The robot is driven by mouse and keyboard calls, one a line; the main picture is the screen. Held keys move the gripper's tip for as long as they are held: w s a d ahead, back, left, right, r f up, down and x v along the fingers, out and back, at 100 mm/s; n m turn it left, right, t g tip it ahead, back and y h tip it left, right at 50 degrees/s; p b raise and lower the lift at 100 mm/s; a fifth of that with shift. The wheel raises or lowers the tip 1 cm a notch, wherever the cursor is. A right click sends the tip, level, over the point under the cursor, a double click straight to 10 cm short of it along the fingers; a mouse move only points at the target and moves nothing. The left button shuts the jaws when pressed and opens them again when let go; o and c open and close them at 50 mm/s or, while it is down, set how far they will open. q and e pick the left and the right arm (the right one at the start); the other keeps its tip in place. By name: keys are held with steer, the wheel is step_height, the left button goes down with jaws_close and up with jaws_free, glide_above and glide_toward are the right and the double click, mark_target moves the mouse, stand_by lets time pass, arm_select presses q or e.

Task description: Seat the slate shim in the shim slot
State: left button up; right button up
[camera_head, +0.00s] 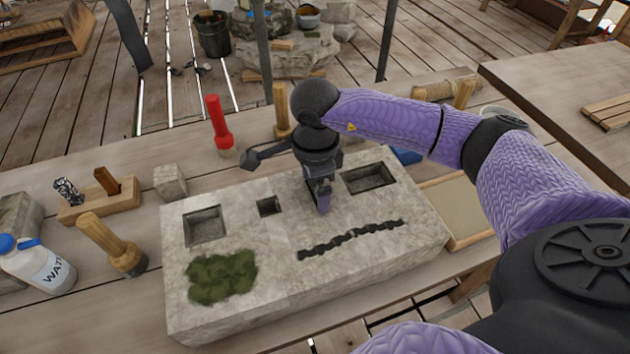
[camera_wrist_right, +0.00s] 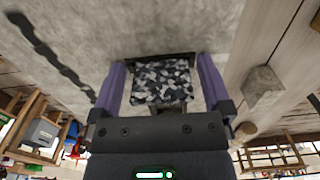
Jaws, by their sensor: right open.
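A speckled black-and-white piece (camera_wrist_right: 163,80), which looks like the slate shim, sits between my right gripper's fingers in the wrist view. A dark slot edge (camera_wrist_right: 168,58) shows along its far side; the shim slot is otherwise hidden, so how deep the piece sits cannot be told. My right gripper (camera_head: 322,208) points down at the stone block (camera_head: 345,275), between its small square hole and right-hand recess. In the wrist view the right gripper (camera_wrist_right: 162,82) is open, with a gap on either side of the piece. My left gripper is out of view.
A wooden holder (camera_head: 110,203) at left carries another speckled piece (camera_head: 67,190) and a brown one (camera_head: 106,181).

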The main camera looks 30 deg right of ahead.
step_height(320, 180, up, 10)
steer(key=shift+p, duration=1.05)
steer(key=shift+f, duration=0.1)
